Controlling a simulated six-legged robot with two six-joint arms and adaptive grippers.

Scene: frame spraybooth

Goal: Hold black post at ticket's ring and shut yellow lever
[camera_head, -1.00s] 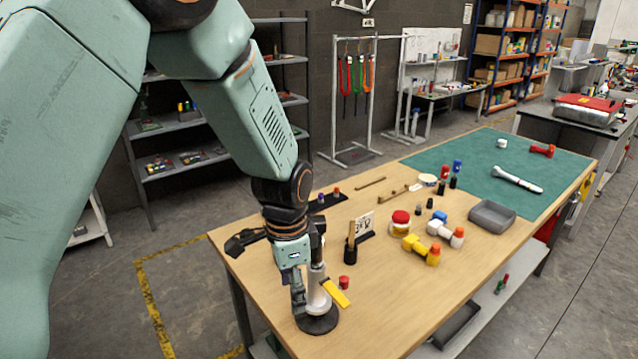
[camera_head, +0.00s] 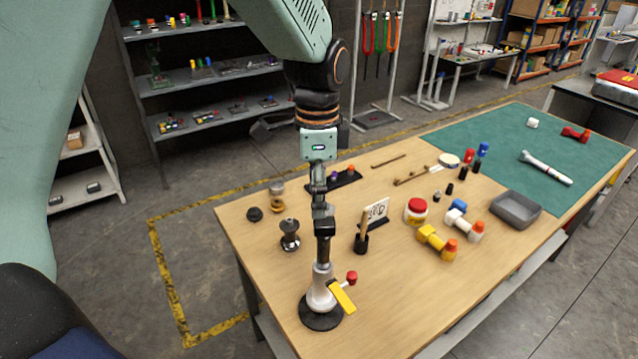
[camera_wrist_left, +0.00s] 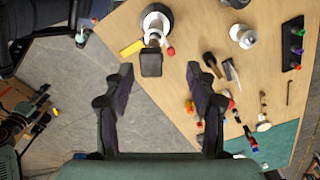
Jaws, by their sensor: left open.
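A white clamp (camera_head: 321,288) on a round black base stands near the table's front left edge. Its yellow lever (camera_head: 342,297) sticks out right, beside a red knob (camera_head: 352,277). A black post (camera_head: 323,248) rises upright from the clamp. In the left wrist view its square black top (camera_wrist_left: 151,63) lies just beyond my fingers, between them. My left gripper (camera_head: 321,207) is above the post, pointing down; it also shows in the wrist view (camera_wrist_left: 161,84), open and empty. The white ticket (camera_head: 377,211) stands behind; its marks are too small to read. My right gripper is out of view.
A black cup with a wooden handle (camera_head: 362,238) stands close behind the clamp. A metal piece (camera_head: 290,236) is to its left. A red-lidded jar (camera_head: 416,211), yellow fitting (camera_head: 436,242) and grey tray (camera_head: 516,210) are farther right. The right front tabletop is clear.

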